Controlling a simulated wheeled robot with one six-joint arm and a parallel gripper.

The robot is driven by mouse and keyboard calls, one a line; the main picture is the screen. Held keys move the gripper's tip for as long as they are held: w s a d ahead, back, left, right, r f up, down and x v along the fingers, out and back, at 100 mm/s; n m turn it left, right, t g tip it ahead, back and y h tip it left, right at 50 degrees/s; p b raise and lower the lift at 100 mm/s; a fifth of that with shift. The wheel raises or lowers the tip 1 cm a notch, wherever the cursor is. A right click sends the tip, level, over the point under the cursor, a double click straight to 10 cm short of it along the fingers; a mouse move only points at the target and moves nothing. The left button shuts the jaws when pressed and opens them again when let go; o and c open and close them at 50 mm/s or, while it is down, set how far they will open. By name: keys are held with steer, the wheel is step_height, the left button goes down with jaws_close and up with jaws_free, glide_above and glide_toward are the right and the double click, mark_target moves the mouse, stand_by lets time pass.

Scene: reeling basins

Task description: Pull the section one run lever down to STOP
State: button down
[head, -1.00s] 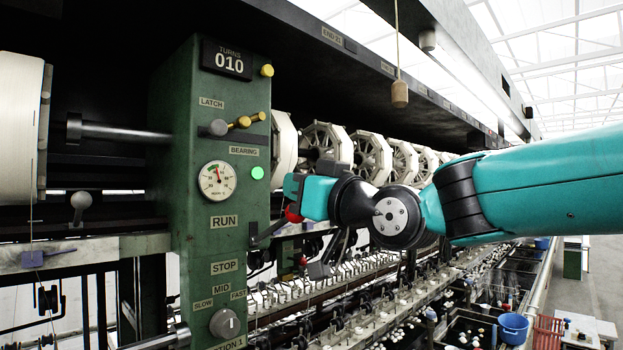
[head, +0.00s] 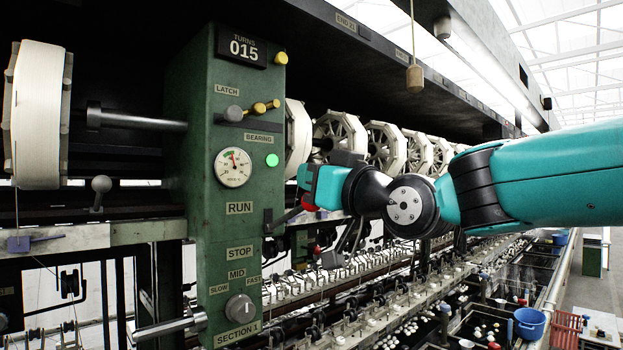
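The section one run lever (head: 286,217) is a dark arm on the right side of the green post (head: 205,170), ending in a red knob (head: 309,203). It stands about level with the RUN plate (head: 239,208), above the STOP plate (head: 239,253). My gripper (head: 322,188), teal and dark, is at the red knob and partly covers it. Whether it touches the knob, and whether its fingers are open or shut, I cannot tell.
The post carries a counter reading 015 (head: 242,47), a gauge (head: 232,167), a lit green lamp (head: 272,160) and a speed knob (head: 240,308). White reels (head: 388,147) run behind my arm. A wooden pull (head: 414,78) hangs above. Basins and a blue bucket (head: 530,322) are lower right.

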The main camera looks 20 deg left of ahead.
mark_target(316, 211)
steer(key=shift+f, duration=0.3)
steer(key=f+b, duration=0.2)
steer(key=b, duration=0.1)
steer(key=d+f+b, duration=0.1)
steer(key=b, duration=0.1)
steer(key=shift+s+f, duration=0.15)
steer(key=shift+s, duration=0.15)
stand_by(0.3)
